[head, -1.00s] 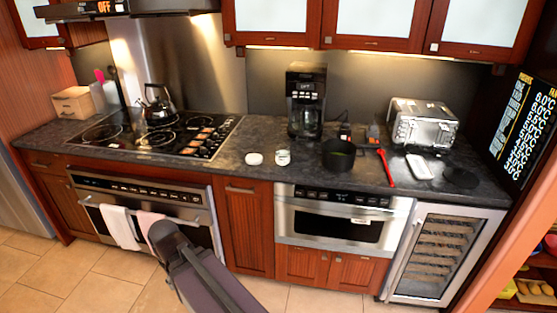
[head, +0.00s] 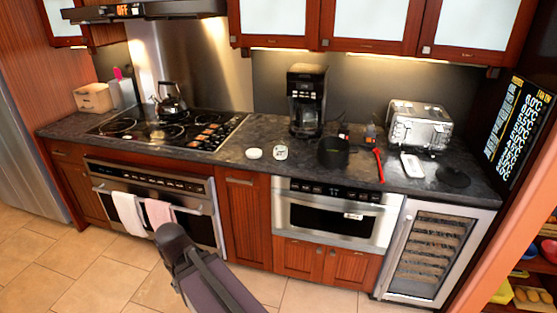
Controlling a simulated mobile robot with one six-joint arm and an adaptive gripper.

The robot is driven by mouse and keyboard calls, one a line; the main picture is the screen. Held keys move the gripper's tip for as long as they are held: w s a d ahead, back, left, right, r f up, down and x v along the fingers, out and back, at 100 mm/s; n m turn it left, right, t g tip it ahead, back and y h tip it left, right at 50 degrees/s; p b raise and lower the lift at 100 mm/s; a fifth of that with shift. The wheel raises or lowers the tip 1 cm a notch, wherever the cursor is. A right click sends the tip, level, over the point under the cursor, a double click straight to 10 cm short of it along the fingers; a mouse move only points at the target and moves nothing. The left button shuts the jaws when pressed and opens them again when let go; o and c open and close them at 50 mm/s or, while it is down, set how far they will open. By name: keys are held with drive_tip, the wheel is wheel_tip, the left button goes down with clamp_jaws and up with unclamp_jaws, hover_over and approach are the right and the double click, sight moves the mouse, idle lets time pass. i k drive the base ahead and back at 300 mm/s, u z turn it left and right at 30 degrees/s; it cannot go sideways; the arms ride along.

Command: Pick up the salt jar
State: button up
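A small clear-and-white jar (head: 280,152) stands on the dark stone counter (head: 225,155), left of the black pot and below the coffee maker; it looks like the salt jar, but its label is too small to read. A round white lid or dish (head: 254,153) lies just left of it. Two small shaker-like items (head: 370,132) stand behind the pot, too small to identify. Part of my arm shows at the bottom, in front of the oven and well away from the jar. My gripper's fingers do not show.
A black pot (head: 333,152), red utensil (head: 379,165), coffee maker (head: 306,100) and toaster (head: 419,125) crowd the counter's right side. A kettle (head: 170,98) stands on the stove (head: 165,132). Open tiled floor (head: 85,270) lies in front; the counter just before the jar is clear.

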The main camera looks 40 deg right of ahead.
sight(281, 150)
drive_tip(key=u, duration=0.3)
drive_tip(key=k, duration=0.6)
drive_tip(key=z, duration=1.95)
drive_tip(key=i, duration=1.1)
drive_tip(key=z, duration=0.1)
